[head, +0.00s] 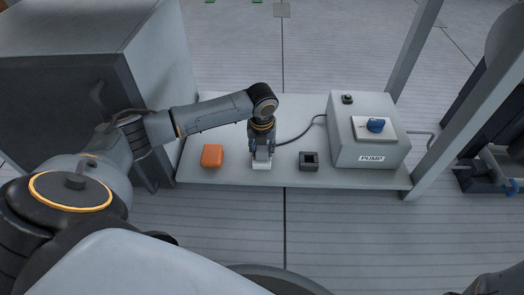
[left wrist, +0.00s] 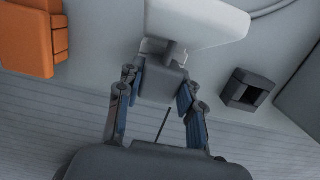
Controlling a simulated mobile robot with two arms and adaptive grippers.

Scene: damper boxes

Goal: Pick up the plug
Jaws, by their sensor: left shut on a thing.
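The plug is a light grey-white block with a darker grey body (left wrist: 165,85). In the left wrist view my left gripper (left wrist: 160,95) has its two blue-padded fingers shut on either side of that darker body. The pale part (left wrist: 200,22) shows beyond the fingertips. In the head view my left gripper (head: 262,152) points down over the shelf, with the white plug (head: 262,164) under it at the front edge. I cannot tell whether the plug touches the shelf.
An orange block (head: 212,155) lies left of the plug. A small dark square socket (head: 309,161) stands to its right. A grey box labelled PUMP (head: 370,145) with a blue knob (head: 376,125) is further right, and a dark cable (head: 300,134) runs from it. A large grey cabinet (head: 80,85) stands left.

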